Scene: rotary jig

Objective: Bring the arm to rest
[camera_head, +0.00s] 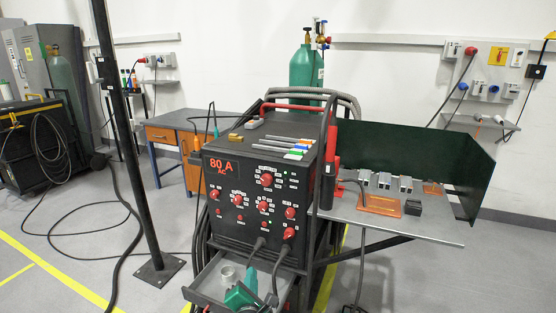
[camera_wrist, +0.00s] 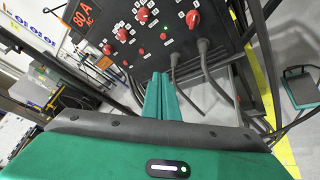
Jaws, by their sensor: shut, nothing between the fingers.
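My gripper (camera_wrist: 160,76) shows in the wrist view with its two green fingers together and nothing between them. In the head view its green body (camera_head: 240,297) is at the bottom, in front of the lower part of the black welding machine (camera_head: 226,219). The fingers point toward the machine's front panel with its red knobs and thick cables. The panel also fills the top of the wrist view (camera_wrist: 153,45), tilted. I cannot tell the exact gap between the fingertips and the cables.
An open grey drawer (camera_head: 204,287) below the panel holds a grey ring (camera_head: 228,274), close to my gripper. A side table (camera_head: 440,228) with metal pieces and a dark green screen (camera_head: 400,150) stands right. A black post (camera_head: 125,130) stands left. Cables cross the floor.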

